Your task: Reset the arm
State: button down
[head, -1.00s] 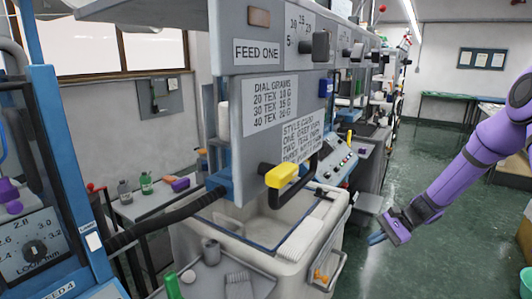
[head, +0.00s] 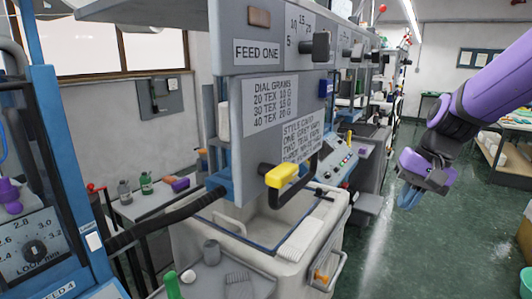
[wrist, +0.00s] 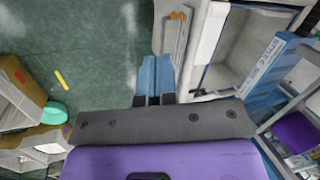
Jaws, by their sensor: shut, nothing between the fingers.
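My purple arm reaches in from the right edge of the head view, bent, with my gripper (head: 408,196) pointing down over the green floor aisle. Its blue fingers are shut with nothing between them. In the wrist view the two blue fingers of my gripper (wrist: 155,76) lie side by side and touch nothing. My gripper is to the right of the machine with the FEED ONE panel (head: 258,52) and clear of it.
A yellow handle (head: 282,175) sticks out below the panel, above a pale bin (head: 325,222). A shelf unit (head: 498,160) stands at the right. In the wrist view, a yellow stick (wrist: 61,79) and a teal bowl (wrist: 54,113) show. The aisle floor is mostly open.

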jog(key=s+r+n+t+h, duration=0.1)
jog(key=s+r, duration=0.3)
jog(key=s, duration=0.4)
jog(key=s+d+r+n+t+h, duration=0.1)
jog(key=s+r+n+t+h, duration=0.1)
jog(key=s, duration=0.7)
jog(key=shift+s+d+r+n+t, duration=0.3)
jog(key=shift+r+n+t, duration=0.1)
jog(key=shift+r+t, duration=0.55)
